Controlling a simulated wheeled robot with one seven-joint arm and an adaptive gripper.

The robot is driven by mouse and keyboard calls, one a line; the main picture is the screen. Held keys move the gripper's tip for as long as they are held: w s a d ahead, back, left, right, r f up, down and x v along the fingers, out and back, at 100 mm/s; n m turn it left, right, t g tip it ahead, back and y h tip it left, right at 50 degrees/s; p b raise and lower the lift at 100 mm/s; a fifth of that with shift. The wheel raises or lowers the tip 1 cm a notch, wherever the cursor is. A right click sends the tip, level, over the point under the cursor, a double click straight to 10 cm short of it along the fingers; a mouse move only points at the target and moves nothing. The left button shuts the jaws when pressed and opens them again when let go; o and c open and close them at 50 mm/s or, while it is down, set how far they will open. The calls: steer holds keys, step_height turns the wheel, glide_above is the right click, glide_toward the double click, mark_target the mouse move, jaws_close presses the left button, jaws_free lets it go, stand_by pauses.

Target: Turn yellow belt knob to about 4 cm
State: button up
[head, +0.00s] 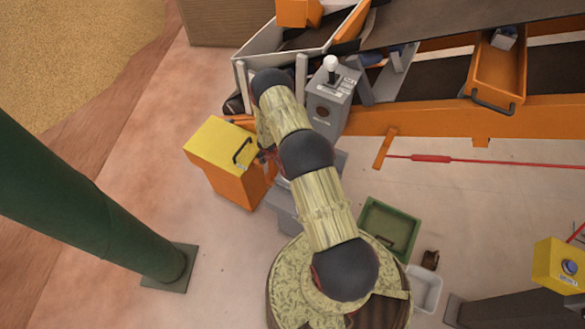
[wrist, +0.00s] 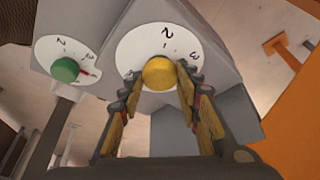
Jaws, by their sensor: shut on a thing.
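The yellow belt knob (wrist: 159,73) sits in the middle of a round white dial (wrist: 130,48) on a grey housing in the wrist view. The numerals 2 and 3 show above it and to its upper right. My gripper (wrist: 159,80) has one finger on each side of the knob and is shut on it. The knob's pointer cannot be made out. In the head view my arm hides my gripper and the knob.
A green knob (wrist: 66,69) on another white dial stands just left. In the head view, a grey lever box (head: 329,105) and a yellow-lidded orange bin (head: 222,150) stand close to my arm. A green tray (head: 370,215) lies on the floor.

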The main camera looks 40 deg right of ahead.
steer(key=shift+m, duration=0.7)
steer(key=o, duration=1.1)
steer(key=shift+w, duration=0.1)
steer(key=v, duration=1.2)
steer(key=shift+w+d, duration=0.15)
steer(key=shift+d, duration=0.05)
